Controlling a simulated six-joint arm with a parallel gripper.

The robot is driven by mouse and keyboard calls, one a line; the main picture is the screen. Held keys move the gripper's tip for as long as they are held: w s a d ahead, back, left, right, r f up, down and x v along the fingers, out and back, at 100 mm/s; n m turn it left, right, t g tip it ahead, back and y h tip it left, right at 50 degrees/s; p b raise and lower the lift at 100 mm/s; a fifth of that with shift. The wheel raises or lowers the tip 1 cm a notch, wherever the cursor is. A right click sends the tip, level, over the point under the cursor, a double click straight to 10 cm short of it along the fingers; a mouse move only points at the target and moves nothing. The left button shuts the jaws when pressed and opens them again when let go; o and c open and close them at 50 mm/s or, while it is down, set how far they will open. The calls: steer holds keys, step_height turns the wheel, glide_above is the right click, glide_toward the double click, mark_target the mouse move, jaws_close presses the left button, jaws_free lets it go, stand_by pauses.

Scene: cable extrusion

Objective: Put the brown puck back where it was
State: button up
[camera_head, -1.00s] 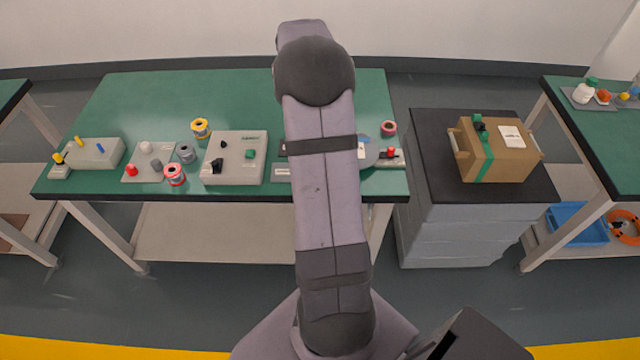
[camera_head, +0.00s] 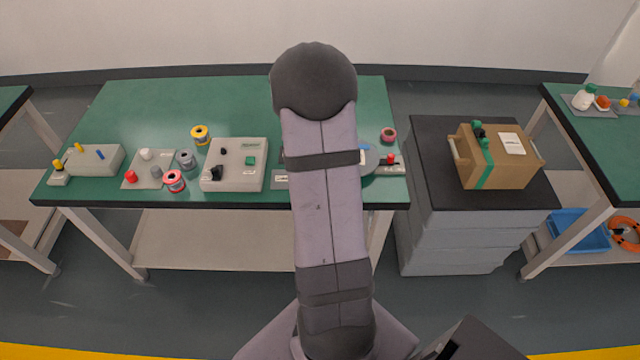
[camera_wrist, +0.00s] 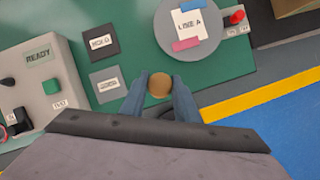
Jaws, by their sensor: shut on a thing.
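The brown puck (camera_wrist: 160,85) is in the wrist view, held between the two fingertips of my gripper (camera_wrist: 159,88). The puck is over or near the front part of the green table; its height above the table is hard to tell. To its left lie a grey square pad (camera_wrist: 107,86) with a small label and, farther back, a dark square pad (camera_wrist: 99,42) that seems to read HOLD. Both pads look empty. In the head view my arm hides my gripper and the puck.
A round grey disc (camera_wrist: 205,42) marked LINE A, with blue and pink pieces, is behind and right of the puck. A control box (camera_head: 233,181) with a READY label stands left. Spools (camera_head: 200,135) and small parts stand farther left. The table's front edge is close.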

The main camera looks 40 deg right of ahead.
steer(key=shift+f+b, duration=1.35)
steer(key=shift+f, duration=2.85)
steer(key=shift+f, duration=0.1)
steer(key=shift+f, duration=0.15)
steer(key=o, duration=0.9)
steer(key=shift+r, duration=0.6)
steer(key=p+v, duration=0.2)
steer(key=v, duration=0.9)
steer(key=shift+s+a+r, duration=0.1)
steer(key=shift+a+r, duration=0.05)
